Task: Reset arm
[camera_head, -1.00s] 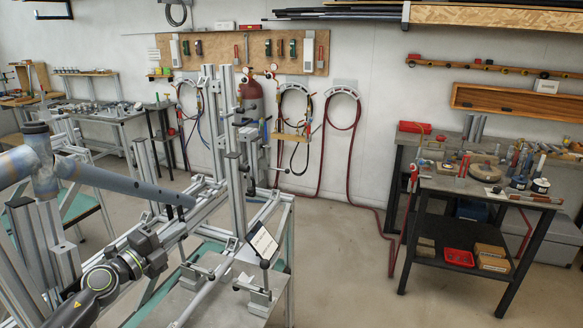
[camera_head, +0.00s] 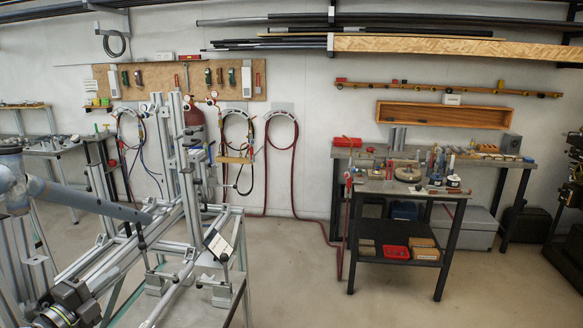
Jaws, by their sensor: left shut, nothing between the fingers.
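My left arm comes in at the lower left, a dark wrist with a pale ring. My left gripper (camera_head: 84,304) is dark, shut and empty, near the bottom edge and in front of the jig's metal rails. Its fingertips are small and hard to tell from the jig behind them. My right gripper is not in view.
The aluminium frame jig (camera_head: 187,195) stands close on the left, with a blue-grey tube (camera_head: 85,203) across it. A black work table (camera_head: 388,277) with tools stands at right. The floor (camera_head: 300,285) between is clear.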

